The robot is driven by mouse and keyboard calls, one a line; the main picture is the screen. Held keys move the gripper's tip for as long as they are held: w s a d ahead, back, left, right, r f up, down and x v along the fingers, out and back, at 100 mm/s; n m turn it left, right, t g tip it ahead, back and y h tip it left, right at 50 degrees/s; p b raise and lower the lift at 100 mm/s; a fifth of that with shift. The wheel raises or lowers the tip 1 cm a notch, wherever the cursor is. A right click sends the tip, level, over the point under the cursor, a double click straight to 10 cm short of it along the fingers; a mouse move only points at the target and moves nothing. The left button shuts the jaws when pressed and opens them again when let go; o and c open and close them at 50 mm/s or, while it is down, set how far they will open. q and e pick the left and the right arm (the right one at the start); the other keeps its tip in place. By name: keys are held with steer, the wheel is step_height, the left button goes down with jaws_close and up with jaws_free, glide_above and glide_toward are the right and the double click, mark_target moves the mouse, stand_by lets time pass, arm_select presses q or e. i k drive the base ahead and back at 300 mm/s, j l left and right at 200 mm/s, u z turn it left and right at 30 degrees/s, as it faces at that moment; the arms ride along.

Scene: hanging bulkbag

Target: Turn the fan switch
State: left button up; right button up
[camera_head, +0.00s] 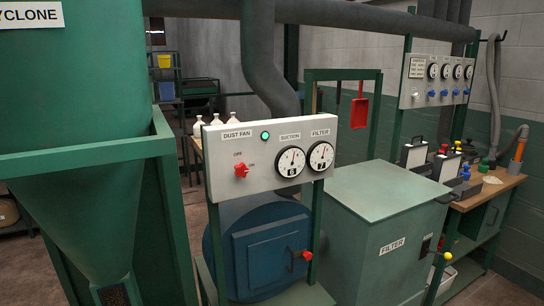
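The fan switch is a red knob (241,170) on the left part of a grey control panel (262,189), below the label "DUST FAN". The markings "OFF" and "ON" sit above it and to its right. The exact direction of the knob is too small to tell. A green lamp (265,135) is lit above and to the right of the knob. Neither of my grippers is in view.
Two gauges (291,162) are on the panel's right side. A green cyclone hopper (80,150) stands at the left. A blue drum (262,250) is below the panel, a green filter box (385,225) to the right. A workbench (480,195) stands farther right.

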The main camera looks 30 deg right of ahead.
mark_target(240, 169)
steer(key=i+l, duration=0.1)
steer(key=l, duration=0.75)
steer(key=i+l, duration=0.15)
steer(key=l, duration=0.25)
steer(key=u, duration=0.05)
